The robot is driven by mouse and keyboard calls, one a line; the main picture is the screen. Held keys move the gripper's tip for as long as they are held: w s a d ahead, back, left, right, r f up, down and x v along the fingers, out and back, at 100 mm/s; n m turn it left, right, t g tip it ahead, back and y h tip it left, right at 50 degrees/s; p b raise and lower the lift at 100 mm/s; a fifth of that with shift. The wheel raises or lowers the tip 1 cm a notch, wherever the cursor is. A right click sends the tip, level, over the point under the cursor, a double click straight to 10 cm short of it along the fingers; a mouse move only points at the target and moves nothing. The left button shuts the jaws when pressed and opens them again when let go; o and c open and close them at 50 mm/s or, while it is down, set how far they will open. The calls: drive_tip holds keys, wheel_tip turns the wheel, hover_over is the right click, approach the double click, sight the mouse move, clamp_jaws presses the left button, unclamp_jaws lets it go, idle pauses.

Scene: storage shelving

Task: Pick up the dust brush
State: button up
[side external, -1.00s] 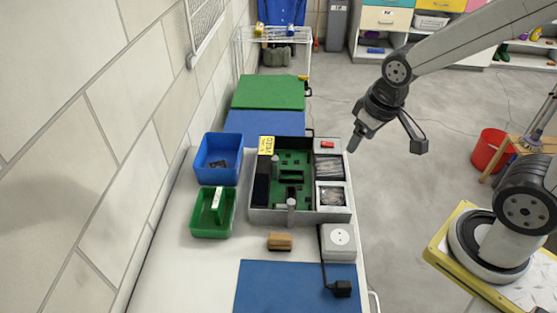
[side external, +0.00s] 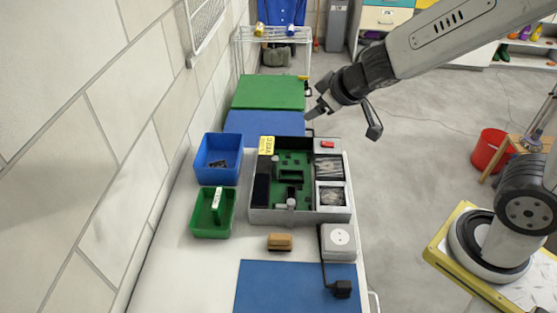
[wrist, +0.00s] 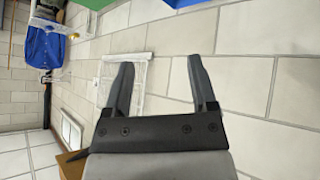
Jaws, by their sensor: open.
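A small tan block with a darker lower side (side external: 279,242), which looks like the dust brush, lies on the white bench in front of the grey tray in the side view. My gripper (side external: 312,112) is well away from it, raised near the far end of the bench by the blue panel. In the wrist view my gripper (wrist: 160,64) has its two fingers apart with nothing between them. The tan block is not visible in the wrist view, which faces the tiled wall.
The grey tray (side external: 300,216) holds a green board and small compartments. A blue bin (side external: 205,178) and a green bin (side external: 199,233) stand left of it. A white socket box (side external: 338,252) with a cable and a blue mat (side external: 285,290) lie in front. The wall borders the left.

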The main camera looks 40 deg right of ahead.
drive_tip(key=w+a+n+y, duration=0.1)
drive_tip(key=a+n+y, duration=0.15)
drive_tip(key=a, duration=0.35)
drive_tip(key=n+g+y, duration=0.2)
drive_tip(key=n+g, duration=0.1)
hover_over(281, 236)
drive_tip(key=d, duration=0.2)
drive_tip(key=f, duration=0.9)
drive_tip(key=s+f+g, duration=0.1)
drive_tip(key=f, duration=0.7)
drive_tip(key=s+f+g, duration=0.1)
drive_tip(key=f, duration=0.7)
drive_tip(key=shift+f+n+h, duration=0.25)
drive_tip(key=shift+h, duration=0.1)
drive_tip(key=shift+f, duration=0.2)
drive_tip(key=shift+f, duration=0.1)
drive_tip(key=shift+x, duration=1.15)
drive_tip(key=shift+a+f, duration=0.1)
drive_tip(key=shift+f, duration=0.05)
